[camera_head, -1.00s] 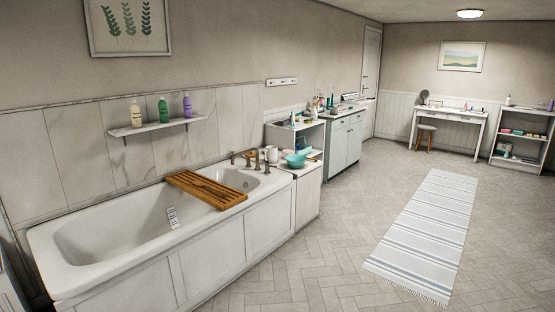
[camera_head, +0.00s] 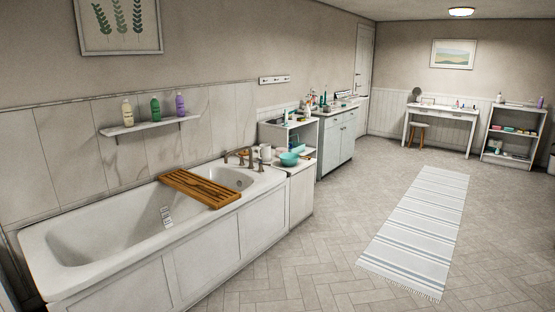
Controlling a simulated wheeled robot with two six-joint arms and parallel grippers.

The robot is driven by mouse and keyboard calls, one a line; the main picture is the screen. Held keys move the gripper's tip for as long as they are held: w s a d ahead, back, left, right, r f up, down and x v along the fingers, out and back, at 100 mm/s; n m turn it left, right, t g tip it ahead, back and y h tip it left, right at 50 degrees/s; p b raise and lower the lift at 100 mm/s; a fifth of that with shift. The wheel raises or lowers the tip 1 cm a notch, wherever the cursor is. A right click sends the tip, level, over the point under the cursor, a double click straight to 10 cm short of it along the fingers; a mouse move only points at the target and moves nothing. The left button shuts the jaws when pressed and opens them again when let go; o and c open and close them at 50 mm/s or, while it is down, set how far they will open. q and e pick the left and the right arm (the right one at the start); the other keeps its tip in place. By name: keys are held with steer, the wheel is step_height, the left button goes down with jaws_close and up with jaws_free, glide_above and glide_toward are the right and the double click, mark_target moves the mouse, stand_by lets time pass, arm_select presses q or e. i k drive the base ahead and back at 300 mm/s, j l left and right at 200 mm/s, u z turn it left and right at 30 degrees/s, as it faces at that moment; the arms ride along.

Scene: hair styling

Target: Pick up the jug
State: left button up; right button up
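A small white vessel that looks like the jug (camera_head: 265,152) stands on the low white cabinet (camera_head: 300,190) at the far end of the bathtub. It is upright, behind and left of a teal bowl (camera_head: 289,159). It is small in the picture, so its handle and spout cannot be made out clearly. Neither of my grippers shows in the head view.
The bathtub (camera_head: 100,265) fills the left, with a wooden rack (camera_head: 200,188) across it. A wall shelf (camera_head: 150,127) holds bottles. A grey vanity (camera_head: 338,142) stands beyond the cabinet. A striped rug (camera_head: 420,230) lies on open floor to the right.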

mark_target(265, 150)
steer(key=i+l+z, duration=0.1)
steer(key=i+z, duration=0.4)
steer(key=i, duration=0.25)
steer(key=i+l+z, duration=0.1)
steer(key=i+z, duration=0.25)
steer(key=i, duration=0.5)
steer(key=i+z, duration=0.35)
steer(key=i, duration=0.45)
steer(key=i+u, duration=0.15)
steer(key=i, duration=0.7)
steer(key=i+l+u, duration=0.1)
steer(key=i, duration=0.75)
steer(key=i+j+u, duration=0.2)
steer(key=i+u, duration=0.2)
steer(key=i, duration=0.2)
steer(key=i+u, duration=0.4)
steer(key=i, duration=0.25)
steer(key=i+l+u, duration=0.25)
steer(key=i+u, duration=0.15)
steer(key=i, duration=0.2)
